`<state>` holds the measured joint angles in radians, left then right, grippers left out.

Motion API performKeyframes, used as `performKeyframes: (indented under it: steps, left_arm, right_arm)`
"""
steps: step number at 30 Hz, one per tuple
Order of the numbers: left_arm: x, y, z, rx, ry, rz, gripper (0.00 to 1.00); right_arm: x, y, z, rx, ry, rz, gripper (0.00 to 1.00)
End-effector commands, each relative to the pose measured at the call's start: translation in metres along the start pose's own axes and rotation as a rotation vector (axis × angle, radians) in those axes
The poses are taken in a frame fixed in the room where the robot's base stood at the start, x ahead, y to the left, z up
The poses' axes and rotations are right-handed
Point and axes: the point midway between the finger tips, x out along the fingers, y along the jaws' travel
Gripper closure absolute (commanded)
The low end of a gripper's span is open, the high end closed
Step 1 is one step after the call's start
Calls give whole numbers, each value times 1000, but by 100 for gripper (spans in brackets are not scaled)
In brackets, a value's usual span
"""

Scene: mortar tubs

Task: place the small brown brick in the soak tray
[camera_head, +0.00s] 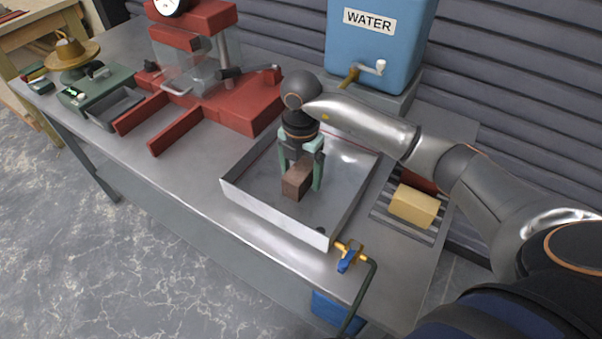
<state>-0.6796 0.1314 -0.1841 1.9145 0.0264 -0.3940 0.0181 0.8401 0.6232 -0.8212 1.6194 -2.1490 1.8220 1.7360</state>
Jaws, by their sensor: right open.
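The small brown brick (297,180) is inside the grey metal soak tray (272,215), near its middle. My right gripper (302,172) reaches down into the tray from above, with its green fingers around the brick. The fingers are open, one at each side of the brick. I cannot tell whether the brick rests fully on the tray floor, as its underside is hidden. My left gripper is out of view.
A yellow brick (414,206) and a partly hidden red one (419,181) lie on a rack to the right. A brass valve (348,254) with a hose is at the tray's front corner. A blue water tank (378,45) and red press (235,105) stand behind.

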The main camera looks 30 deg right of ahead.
Motion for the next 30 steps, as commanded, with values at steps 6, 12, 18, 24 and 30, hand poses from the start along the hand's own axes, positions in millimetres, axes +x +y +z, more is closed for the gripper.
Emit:
performKeyframes:
  steps: [6,12,18,24,30]
  left_arm:
    - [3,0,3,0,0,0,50]
    - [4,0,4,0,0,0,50]
    - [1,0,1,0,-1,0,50]
    - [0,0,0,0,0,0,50]
    - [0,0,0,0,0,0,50]
  right_arm:
    - [-43,1,1,-1,-4,7,15]
    - [-87,1,1,1,-5,5,15]
    - [-110,0,1,1,-3,1,15]
    - [-115,0,0,1,-1,0,15]
    - [-115,0,0,1,-1,0,15]
